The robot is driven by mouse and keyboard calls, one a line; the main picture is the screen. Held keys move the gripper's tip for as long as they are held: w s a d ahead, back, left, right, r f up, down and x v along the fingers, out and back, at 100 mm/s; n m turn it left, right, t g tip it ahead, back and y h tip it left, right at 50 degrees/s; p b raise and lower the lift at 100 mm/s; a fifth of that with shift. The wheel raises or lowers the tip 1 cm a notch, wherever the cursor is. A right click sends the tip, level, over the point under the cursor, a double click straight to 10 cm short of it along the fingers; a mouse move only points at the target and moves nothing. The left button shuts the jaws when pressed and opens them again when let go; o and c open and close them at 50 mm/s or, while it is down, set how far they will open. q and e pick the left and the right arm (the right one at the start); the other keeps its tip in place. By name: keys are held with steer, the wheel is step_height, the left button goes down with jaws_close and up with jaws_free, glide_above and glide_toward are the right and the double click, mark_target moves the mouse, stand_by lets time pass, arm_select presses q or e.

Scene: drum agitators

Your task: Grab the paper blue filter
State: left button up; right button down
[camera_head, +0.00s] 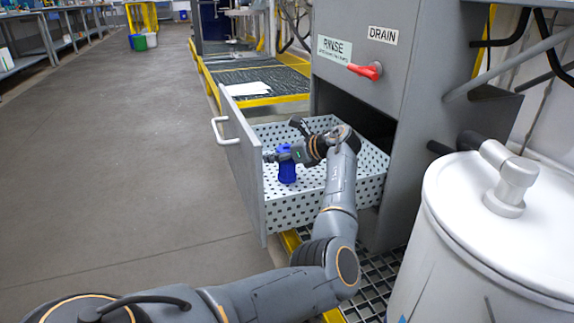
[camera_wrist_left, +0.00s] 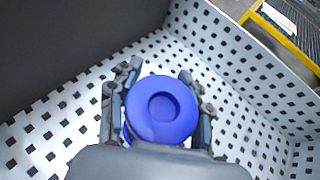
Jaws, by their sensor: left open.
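The blue paper filter (camera_head: 287,173) stands in the pulled-out perforated white drawer. In the left wrist view the filter (camera_wrist_left: 178,122) shows from above as a round blue piece with a hollow in its middle. My left gripper (camera_head: 277,154) is at the top of the filter in the head view. In the wrist view its open fingers (camera_wrist_left: 160,82) stand on either side of the filter, with the filter between them. I cannot tell whether either finger touches it. The gripper body hides the filter's near edge. My right gripper is not in view.
The perforated drawer (camera_head: 367,184) has raised walls and a grey front panel (camera_head: 241,165) with a white handle (camera_head: 219,130). The grey cabinet (camera_head: 365,75) with a red valve handle (camera_head: 367,70) rises behind. A white drum (camera_head: 512,230) stands at right. Floor at left is clear.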

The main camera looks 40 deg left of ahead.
arm_select(q)
steer(key=shift+c, duration=1.2)
steer(key=shift+r, duration=0.1)
